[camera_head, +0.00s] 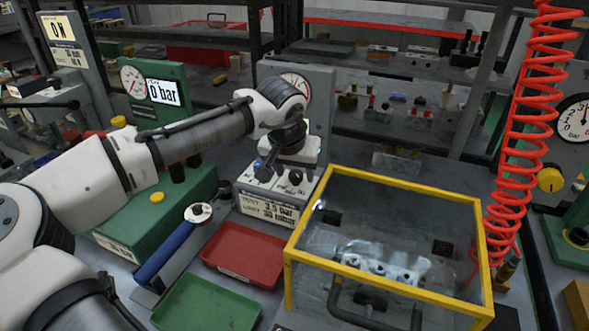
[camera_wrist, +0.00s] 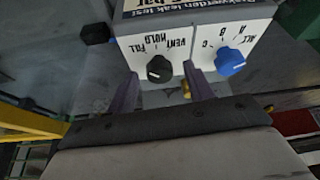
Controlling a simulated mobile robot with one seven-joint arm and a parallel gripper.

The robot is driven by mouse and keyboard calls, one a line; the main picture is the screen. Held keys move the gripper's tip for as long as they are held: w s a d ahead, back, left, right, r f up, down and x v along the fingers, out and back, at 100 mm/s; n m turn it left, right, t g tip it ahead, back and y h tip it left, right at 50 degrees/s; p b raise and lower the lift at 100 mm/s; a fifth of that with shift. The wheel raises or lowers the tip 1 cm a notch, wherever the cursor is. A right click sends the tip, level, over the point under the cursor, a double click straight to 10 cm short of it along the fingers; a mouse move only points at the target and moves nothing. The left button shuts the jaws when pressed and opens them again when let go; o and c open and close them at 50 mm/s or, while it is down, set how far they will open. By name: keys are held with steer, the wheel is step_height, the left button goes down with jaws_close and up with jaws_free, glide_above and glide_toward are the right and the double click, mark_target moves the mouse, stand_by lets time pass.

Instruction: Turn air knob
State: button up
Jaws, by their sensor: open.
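A grey and white leak tester (camera_head: 275,205) stands on the bench, with knobs on its white panel. In the wrist view, its black knob (camera_wrist: 159,69), lettered FILL, HOLD and VENT around it, appears between my two fingers. A blue knob (camera_wrist: 230,62), lettered ALL, A, B and C, sits to its right, outside the fingers. The lettering is upside down there. My gripper (camera_wrist: 162,80) is open and points at the panel. Whether the fingers touch the black knob cannot be told. In the head view my gripper (camera_head: 268,165) is close to the panel, partly hiding it.
A clear box with a yellow frame (camera_head: 390,192) stands right of the tester, with a metal valve block inside. A red tray (camera_head: 243,254) and a green tray (camera_head: 207,304) lie in front. A blue-handled torque wrench (camera_head: 172,246) lies left. A red coiled hose (camera_head: 520,130) hangs at right.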

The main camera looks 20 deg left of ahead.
steer(key=c, duration=1)
steer(key=shift+r+m+p, duration=0.1)
steer(key=shift+m+p, duration=0.2)
steer(key=shift+p, duration=0.25)
steer(key=m+h+p, duration=0.1)
steer(key=m+p, duration=0.1)
steer(key=p, duration=0.1)
steer(key=shift+a+r, duration=0.1)
steer(key=m+h+p, duration=0.1)
steer(key=m, duration=0.1)
steer(key=shift+a+m+p, duration=0.1)
steer(key=shift+m+p, duration=0.2)
steer(key=shift+m, duration=0.1)
steer(key=shift+w+a+f+m+g+h+p, duration=0.1)
steer(key=shift+m+g+h+p, duration=0.2)
steer(key=shift+m, duration=0.5)
steer(key=shift+w+a+f+m+g+h+p, duration=0.1)
steer(key=shift+m+g+h+p, duration=0.2)
steer(key=shift+m, duration=0.5)
